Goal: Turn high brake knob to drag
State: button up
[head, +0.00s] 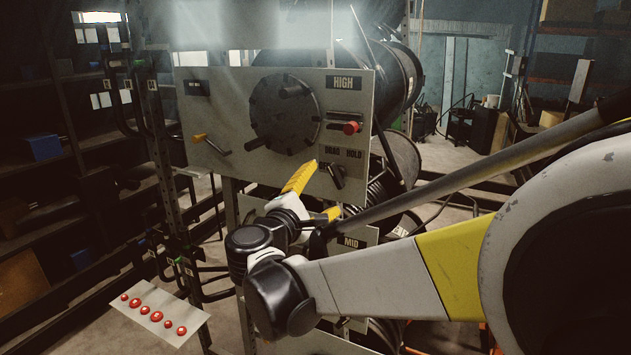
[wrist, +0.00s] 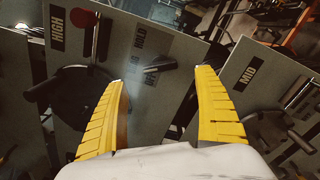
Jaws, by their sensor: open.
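The high brake knob (head: 337,176) is a small black lever knob under the DRAG and HOLD labels (head: 343,153) on the HIGH panel (head: 215,155). In the wrist view the knob (wrist: 155,77) appears between my two yellow fingertips, beyond them. My gripper (head: 325,186) is open, with one finger up and left of the knob and the other below it in the head view. In the wrist view my gripper (wrist: 162,77) holds nothing. No contact with the knob is evident. Which label the knob points to is not clear.
A black wheel (head: 285,112), a red knob (head: 351,127) and a yellow-tipped lever (head: 205,140) are on the same panel. The MID panel (wrist: 245,95) lies to the right in the wrist view. A plate with several red buttons (head: 160,312) is at lower left.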

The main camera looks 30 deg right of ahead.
jog(key=shift+v, duration=1.85)
